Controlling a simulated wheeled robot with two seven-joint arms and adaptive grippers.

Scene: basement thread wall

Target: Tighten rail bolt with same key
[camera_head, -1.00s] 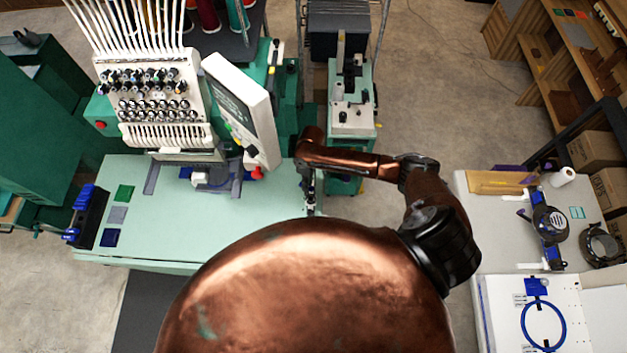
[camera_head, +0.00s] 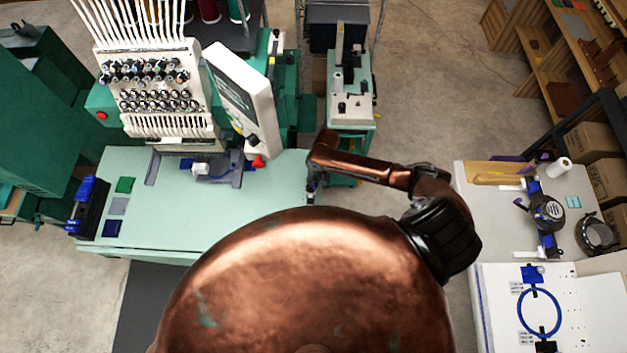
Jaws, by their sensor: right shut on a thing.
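My right gripper (camera_head: 311,191) is small in the view, at the right edge of the pale green machine table (camera_head: 240,215), with its fingers pointing down. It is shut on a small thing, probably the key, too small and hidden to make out. My copper body covers the area just below it. No rail bolt can be made out. Dark rails (camera_head: 236,172) lie on the table under the embroidery head, around a small white-and-blue part (camera_head: 202,169). My left gripper is not in view.
The embroidery machine's control panel (camera_head: 243,98) hangs above the table, left of my right arm. A green stand (camera_head: 350,105) is behind the arm. A white bench (camera_head: 490,220) with hoops stands at the right. Open floor lies between.

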